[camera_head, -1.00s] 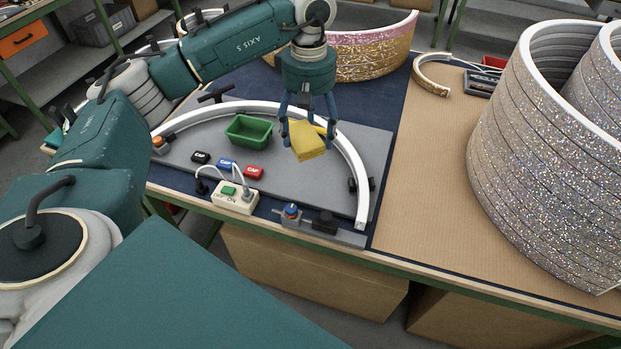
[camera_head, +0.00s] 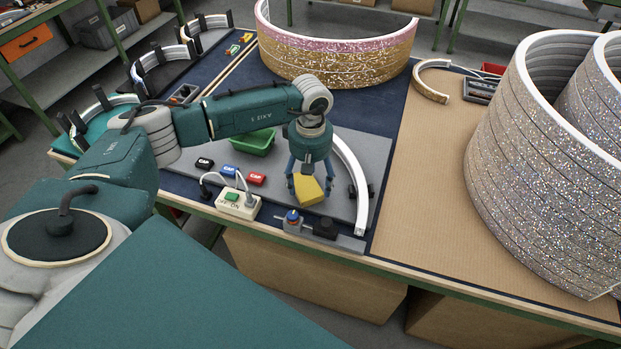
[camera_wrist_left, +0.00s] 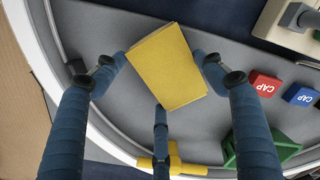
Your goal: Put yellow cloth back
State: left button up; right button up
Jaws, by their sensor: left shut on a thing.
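The yellow cloth (camera_head: 309,194) is a folded, block-like pad under my left gripper (camera_head: 310,184), near the front right of the grey board (camera_head: 270,205). In the left wrist view the cloth (camera_wrist_left: 168,66) sits between the blue fingers of my left gripper (camera_wrist_left: 158,75), which is shut on it. It appears over the grey board, inside the white arc (camera_head: 350,170). I cannot tell whether it touches the board. My right gripper is not in view.
A green bin (camera_head: 255,142), black, blue and red caps (camera_head: 256,179) and a switch box (camera_head: 238,205) stand left of the cloth. A blue-knobbed device (camera_head: 293,217) is at the front edge. Large glitter rings (camera_head: 540,170) stand right. The brown mat (camera_head: 430,190) is mostly clear.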

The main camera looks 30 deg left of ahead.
aim_at(311, 183)
pick_arm(q)
jog(key=shift+f, duration=0.2)
jog(key=o, duration=1)
jog(key=shift+r, duration=0.1)
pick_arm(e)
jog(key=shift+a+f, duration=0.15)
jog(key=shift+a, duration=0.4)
pick_arm(q)
jog(key=shift+r, duration=0.3)
jog(key=shift+w+r, duration=0.1)
jog(key=shift+r, duration=0.2)
jog(key=shift+r+b, duration=1.55)
jog(key=shift+r, duration=4.05)
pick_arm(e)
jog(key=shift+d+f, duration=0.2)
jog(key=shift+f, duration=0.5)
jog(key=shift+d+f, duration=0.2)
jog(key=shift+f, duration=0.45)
pick_arm(q)
jog(key=shift+f, duration=0.1)
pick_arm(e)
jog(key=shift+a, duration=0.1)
